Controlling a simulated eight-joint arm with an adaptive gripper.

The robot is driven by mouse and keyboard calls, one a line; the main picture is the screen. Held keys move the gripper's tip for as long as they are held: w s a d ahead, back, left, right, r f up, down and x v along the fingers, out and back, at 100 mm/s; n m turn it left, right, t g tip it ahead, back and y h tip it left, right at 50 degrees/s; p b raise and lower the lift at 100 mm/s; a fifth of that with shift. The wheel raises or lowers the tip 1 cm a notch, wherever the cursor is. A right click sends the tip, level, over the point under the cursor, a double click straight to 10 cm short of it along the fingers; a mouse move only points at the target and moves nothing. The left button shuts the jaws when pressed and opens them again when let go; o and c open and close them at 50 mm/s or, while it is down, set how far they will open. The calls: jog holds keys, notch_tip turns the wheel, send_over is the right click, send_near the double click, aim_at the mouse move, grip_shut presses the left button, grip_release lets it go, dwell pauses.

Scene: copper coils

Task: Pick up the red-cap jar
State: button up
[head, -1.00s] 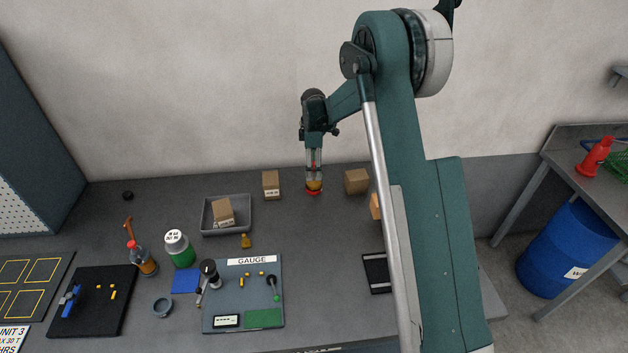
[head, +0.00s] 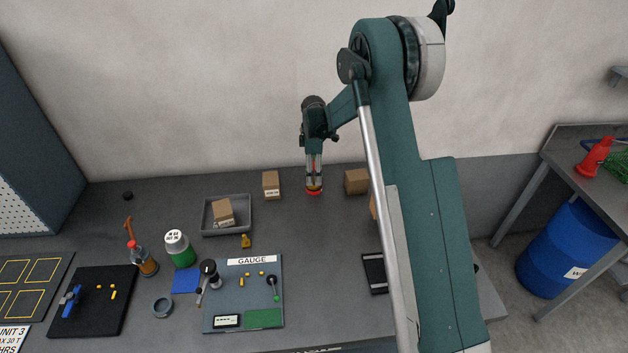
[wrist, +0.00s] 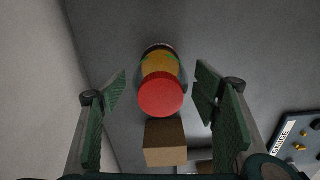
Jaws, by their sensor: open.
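The red-cap jar (head: 314,191) is on the bench near the back wall, below my gripper (head: 314,182). In the wrist view the jar (wrist: 161,96) shows a round red cap facing the camera, with an amber body and a dark far end behind it. In the head view the red part shows lowest; I cannot tell if the jar stands or lies. My gripper (wrist: 160,88) is open, with one green-padded finger on each side of the jar and a visible gap on both sides. In the head view the fingers partly hide the jar.
A cardboard box (head: 271,185) stands left of the jar and another box (head: 357,181) stands right of it. In the wrist view a box (wrist: 166,143) sits close to the cap. A grey tray (head: 240,226) and a gauge board (head: 222,306) lie left and nearer. Bare bench lies in front of the jar.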

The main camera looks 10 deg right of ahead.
jog(key=shift+d+f, duration=0.1)
jog(key=shift+f, duration=2.5)
jog(key=c, duration=1)
